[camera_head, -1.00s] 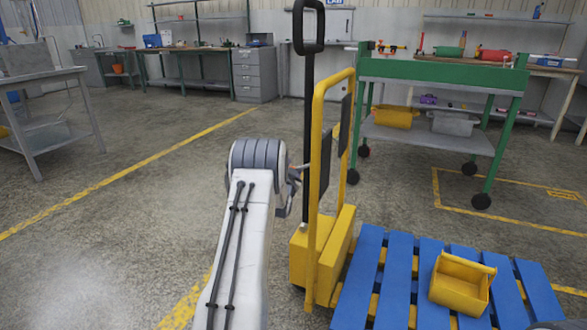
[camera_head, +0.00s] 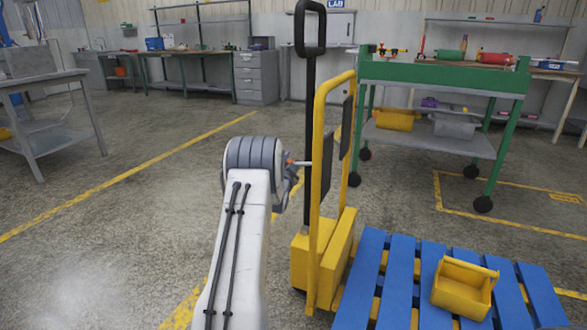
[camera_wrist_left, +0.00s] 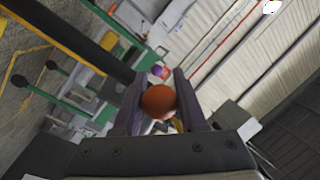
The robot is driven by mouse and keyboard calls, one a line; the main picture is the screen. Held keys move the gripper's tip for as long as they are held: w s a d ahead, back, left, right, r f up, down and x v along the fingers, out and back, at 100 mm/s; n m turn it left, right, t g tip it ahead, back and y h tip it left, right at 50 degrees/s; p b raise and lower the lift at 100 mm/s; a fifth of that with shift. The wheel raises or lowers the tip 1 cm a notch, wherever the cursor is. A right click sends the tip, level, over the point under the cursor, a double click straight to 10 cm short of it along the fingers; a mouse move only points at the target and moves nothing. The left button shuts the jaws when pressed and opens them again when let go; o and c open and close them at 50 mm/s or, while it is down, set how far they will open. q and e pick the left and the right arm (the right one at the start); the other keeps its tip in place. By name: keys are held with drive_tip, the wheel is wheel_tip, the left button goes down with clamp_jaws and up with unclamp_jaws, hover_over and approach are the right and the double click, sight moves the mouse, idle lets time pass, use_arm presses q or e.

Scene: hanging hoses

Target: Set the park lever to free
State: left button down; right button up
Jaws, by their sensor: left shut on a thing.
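The pallet truck (camera_head: 318,262) stands in the middle of the head view, with a yellow frame and a black tiller with a loop handle. The park lever shows as a short rod (camera_head: 301,163) with an orange knob (camera_head: 289,160) at the left of the yellow frame. My left gripper (camera_head: 287,165) is at this knob, partly hidden behind my own wrist. In the left wrist view the round orange knob (camera_wrist_left: 159,101) sits between the two dark fingers of my gripper (camera_wrist_left: 160,92), which is shut on it. My right gripper is out of view.
The truck's yellow frame (camera_head: 314,200) stands close to the right of my left gripper. A green wheeled cart (camera_head: 440,75) stands behind. The floor to the left is open.

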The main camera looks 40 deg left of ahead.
use_arm(q)
wheel_tip(320, 180, up, 9)
drive_tip(key=d+m+t+h+b, duration=0.1)
drive_tip(key=d+m+t+b, duration=0.1)
drive_tip(key=m, duration=0.8)
drive_tip(key=shift+w+b, duration=0.25)
drive_tip(key=shift+b, duration=0.2)
drive_tip(key=shift+c, duration=2.2)
unclamp_jaws()
drive_tip(key=p+v, duration=0.2)
drive_tip(key=v, duration=0.8)
drive_tip(key=shift+s, duration=0.3)
drive_tip(key=shift+f, duration=0.1)
